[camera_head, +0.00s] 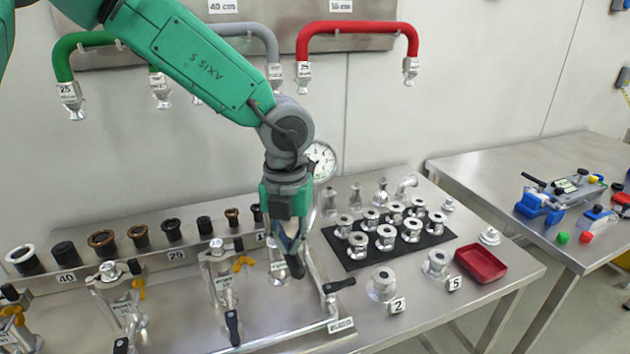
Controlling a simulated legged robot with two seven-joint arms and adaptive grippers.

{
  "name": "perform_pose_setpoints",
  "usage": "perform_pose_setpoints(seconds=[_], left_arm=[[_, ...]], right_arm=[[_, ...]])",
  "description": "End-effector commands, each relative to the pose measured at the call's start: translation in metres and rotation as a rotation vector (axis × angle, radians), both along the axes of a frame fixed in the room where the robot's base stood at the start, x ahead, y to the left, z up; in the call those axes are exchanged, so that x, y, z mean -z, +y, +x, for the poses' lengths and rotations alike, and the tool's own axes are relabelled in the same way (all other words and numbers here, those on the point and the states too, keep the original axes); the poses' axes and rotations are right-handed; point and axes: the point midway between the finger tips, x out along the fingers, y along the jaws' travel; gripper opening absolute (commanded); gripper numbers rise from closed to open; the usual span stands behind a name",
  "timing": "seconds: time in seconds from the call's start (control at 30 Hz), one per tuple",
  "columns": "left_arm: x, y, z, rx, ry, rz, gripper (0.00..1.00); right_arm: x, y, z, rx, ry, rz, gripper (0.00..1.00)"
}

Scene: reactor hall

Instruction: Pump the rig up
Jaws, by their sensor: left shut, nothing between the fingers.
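A metal rig with pipework and clamped fittings (222,285) stands on the steel table at the left and centre. A round white dial gauge (320,160) shows behind my wrist, partly hidden. My left gripper (291,262) hangs pointing down over the right part of the rig. My right gripper is not in view.
Several metal fittings stand on a black mat (350,262); a red tray (481,263) is to its right. Green, grey and red hoses (355,27) hang on the wall. A second table (520,160) at the right holds blue clamps. The front right table corner is clear.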

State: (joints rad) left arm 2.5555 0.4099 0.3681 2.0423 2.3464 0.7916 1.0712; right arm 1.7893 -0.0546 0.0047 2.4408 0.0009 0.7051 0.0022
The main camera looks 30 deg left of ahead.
Motion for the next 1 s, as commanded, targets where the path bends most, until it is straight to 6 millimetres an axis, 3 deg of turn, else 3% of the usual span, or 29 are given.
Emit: perform_pose_setpoints(seconds=[0.57,0.77,1.0], left_arm=[[0.056,0.000,-0.001,0.001,0.003,0.001,0.00],[0.048,0.000,0.000,0.001,0.003,0.001,0.00],[0.021,0.000,0.000,0.001,0.002,0.002,0.00]], right_arm=[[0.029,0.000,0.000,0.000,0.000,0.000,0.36],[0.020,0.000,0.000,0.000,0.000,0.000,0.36],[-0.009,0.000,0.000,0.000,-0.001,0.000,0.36]])
